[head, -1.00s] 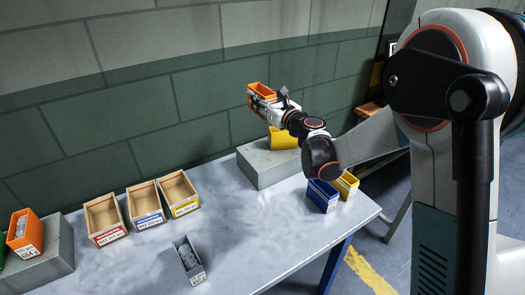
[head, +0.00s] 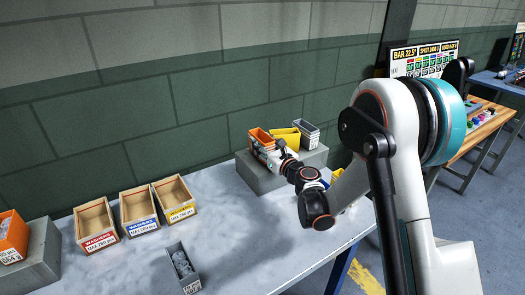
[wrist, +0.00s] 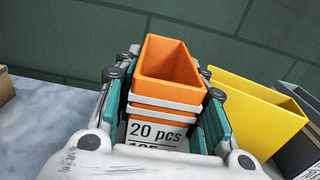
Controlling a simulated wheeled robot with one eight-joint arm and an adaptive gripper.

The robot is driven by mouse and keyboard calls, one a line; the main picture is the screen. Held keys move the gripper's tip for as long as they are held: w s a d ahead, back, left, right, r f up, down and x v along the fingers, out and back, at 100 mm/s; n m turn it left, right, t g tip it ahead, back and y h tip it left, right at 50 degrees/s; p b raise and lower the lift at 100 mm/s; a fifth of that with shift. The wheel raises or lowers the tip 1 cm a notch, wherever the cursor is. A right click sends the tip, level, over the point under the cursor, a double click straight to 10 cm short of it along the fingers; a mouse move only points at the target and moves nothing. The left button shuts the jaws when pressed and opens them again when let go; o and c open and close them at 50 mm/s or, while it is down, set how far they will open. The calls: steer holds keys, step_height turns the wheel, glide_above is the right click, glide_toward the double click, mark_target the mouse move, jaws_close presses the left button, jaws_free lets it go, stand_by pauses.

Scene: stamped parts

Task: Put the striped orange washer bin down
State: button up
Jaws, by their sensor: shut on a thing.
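The striped orange washer bin (wrist: 167,65) has white bands and a label reading "20 pcs". My gripper (wrist: 165,110) is shut on it, with a finger along each side. In the head view the bin (head: 261,137) is upright at the left part of the grey block (head: 262,181) on the table, left of a yellow bin (head: 286,136). My gripper (head: 268,152) reaches it from the front right. I cannot tell whether the bin's base touches the block. Its lower part is hidden by my gripper and its label.
A grey bin (head: 307,134) stands right of the yellow one on the block. Several wooden trays (head: 138,205) stand in a row on the table (head: 240,235). A grey bin with parts (head: 183,267) sits in front. Another orange bin (head: 12,238) is at far left.

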steer(key=shift+f, duration=0.8)
steer(key=shift+r, duration=0.1)
steer(key=o, duration=0.8)
steer(key=shift+c, duration=0.2)
